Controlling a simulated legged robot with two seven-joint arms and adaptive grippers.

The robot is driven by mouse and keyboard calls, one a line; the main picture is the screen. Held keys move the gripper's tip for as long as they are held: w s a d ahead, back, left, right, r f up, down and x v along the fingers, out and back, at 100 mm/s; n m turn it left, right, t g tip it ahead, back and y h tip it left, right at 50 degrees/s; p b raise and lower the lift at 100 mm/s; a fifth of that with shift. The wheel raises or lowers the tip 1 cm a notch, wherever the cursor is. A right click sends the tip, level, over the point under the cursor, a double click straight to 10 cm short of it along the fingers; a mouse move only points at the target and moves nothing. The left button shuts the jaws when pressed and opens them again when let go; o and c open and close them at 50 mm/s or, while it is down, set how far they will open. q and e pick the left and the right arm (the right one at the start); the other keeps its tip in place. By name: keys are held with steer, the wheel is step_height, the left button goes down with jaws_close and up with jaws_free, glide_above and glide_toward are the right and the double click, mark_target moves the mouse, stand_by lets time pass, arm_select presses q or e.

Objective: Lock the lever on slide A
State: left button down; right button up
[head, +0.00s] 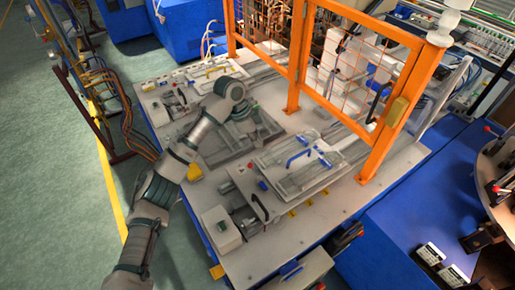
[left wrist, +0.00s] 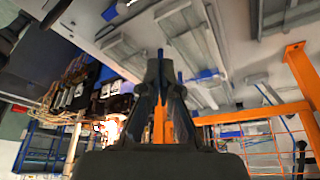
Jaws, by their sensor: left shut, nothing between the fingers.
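Two slide fixtures lie on the pale worktable (head: 345,195). The near fixture (head: 290,165) has a blue handle (head: 298,157) on its plate and a dark lever (head: 260,207) at its left end. The far fixture (head: 205,75) has a similar blue handle (head: 216,70) and a dark lever (head: 181,95). I cannot read which one is slide A. My left gripper (head: 241,112) hangs over the middle of the table between the fixtures, apart from both levers. In the left wrist view its fingers (left wrist: 161,68) are shut and empty. My right gripper is not seen.
An orange guard frame (head: 295,55) with mesh stands along the table's far right side. Its near post (head: 385,140) rises close to the near fixture. A white box (head: 221,228) sits at the table's near left corner. A blue bench (head: 415,225) stands to the right.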

arm_select(q)
steer(key=x, duration=0.6)
steer(key=p+x, duration=0.1)
steer(key=x, duration=0.2)
steer(key=shift+s+d, duration=0.1)
steer(key=shift+s, duration=0.3)
steer(key=a, duration=0.1)
steer(key=a+f+p, duration=0.1)
steer(key=a, duration=0.1)
steer(key=shift+w+a, duration=0.1)
steer(key=shift+a, duration=0.05)
steer(key=shift+a+f, duration=0.15)
steer(key=shift+a, duration=0.35)
steer(key=shift+d, duration=0.15)
steer(key=shift+d, duration=0.2)
